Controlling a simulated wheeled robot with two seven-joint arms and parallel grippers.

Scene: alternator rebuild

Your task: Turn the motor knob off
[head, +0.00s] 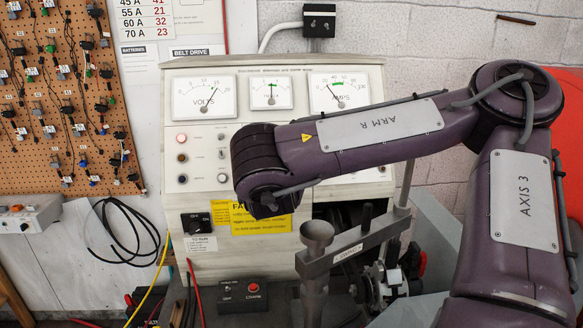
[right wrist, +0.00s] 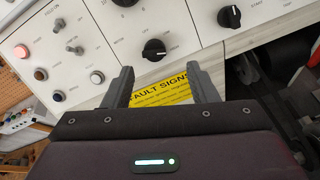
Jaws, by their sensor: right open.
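The test bench panel (head: 205,110) faces me, with its middle hidden by my right arm. In the right wrist view, two black knobs show: one (right wrist: 154,49) just past the fingertips, and another (right wrist: 229,16) farther up and right, with START printed beside it. In the head view this gripper is hidden behind my wrist. My left gripper is not in view.
Indicator lights (right wrist: 22,51) and toggle switches (right wrist: 74,48) lie left of the knobs. A yellow fault sign (right wrist: 165,93) is below. A grey clamp frame (head: 345,250) stands in front of the bench, near a red-button box (head: 243,295).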

